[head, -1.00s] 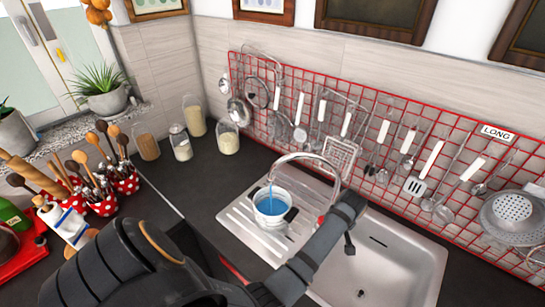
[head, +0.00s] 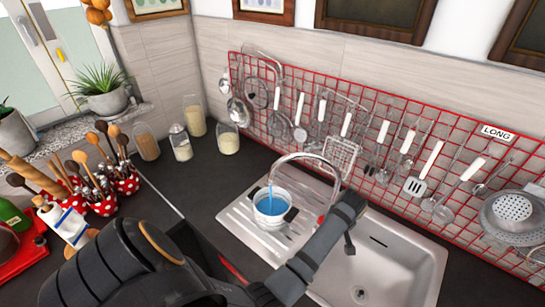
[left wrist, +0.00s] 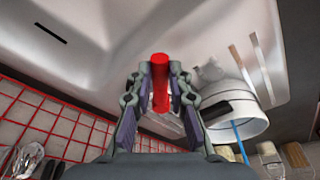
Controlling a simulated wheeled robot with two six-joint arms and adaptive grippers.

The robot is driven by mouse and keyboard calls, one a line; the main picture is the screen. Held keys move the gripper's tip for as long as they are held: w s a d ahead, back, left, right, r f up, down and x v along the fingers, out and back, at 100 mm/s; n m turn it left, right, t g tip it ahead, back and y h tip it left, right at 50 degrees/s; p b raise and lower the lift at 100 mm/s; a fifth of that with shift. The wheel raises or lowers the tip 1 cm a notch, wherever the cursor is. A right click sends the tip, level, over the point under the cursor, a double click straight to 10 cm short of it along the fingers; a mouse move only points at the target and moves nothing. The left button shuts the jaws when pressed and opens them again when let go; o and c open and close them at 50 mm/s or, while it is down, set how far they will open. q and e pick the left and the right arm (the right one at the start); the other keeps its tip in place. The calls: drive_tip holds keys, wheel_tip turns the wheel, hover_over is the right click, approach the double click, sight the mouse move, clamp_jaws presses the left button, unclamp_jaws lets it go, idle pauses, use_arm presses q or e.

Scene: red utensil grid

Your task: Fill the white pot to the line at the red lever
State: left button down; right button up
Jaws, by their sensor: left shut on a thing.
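The white pot (head: 271,221) with dark handles stands upright on the sink's drainboard, under the curved metal faucet (head: 300,157). A blue stream runs into it and blue water (head: 272,206) shows inside. I cannot make out the fill line. The pot (left wrist: 238,127) and the blue stream also show in the left wrist view. The red lever (left wrist: 160,82) is between the fingertips of my left gripper (left wrist: 160,88), which is shut on it. In the head view my left gripper (head: 348,207) is beside the pot, to its right, and mostly hides the lever. My right gripper is out of view.
The empty sink basin (head: 385,268) lies right of the pot. A red grid (head: 455,150) with hanging utensils covers the back wall. Glass jars (head: 227,138) stand behind on the dark counter. Spotted red utensil cups (head: 103,205) stand at the left.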

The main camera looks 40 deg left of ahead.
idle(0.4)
use_arm(q)
drive_tip(key=s+a+m, duration=0.1)
drive_tip(key=m, duration=0.1)
drive_tip(key=a+m, duration=0.1)
drive_tip(key=m, duration=0.1)
drive_tip(key=shift+s+t+h, duration=0.3)
drive_tip(key=shift+s, duration=0.1)
drive_tip(key=a+m, duration=0.1)
drive_tip(key=m, duration=0.1)
drive_tip(key=s+a+m, duration=0.1)
drive_tip(key=m, duration=0.1)
drive_tip(key=shift+a+h, duration=0.2)
drive_tip(key=shift+h, duration=0.2)
drive_tip(key=shift+a+m, duration=0.6)
drive_tip(key=shift+m, duration=0.4)
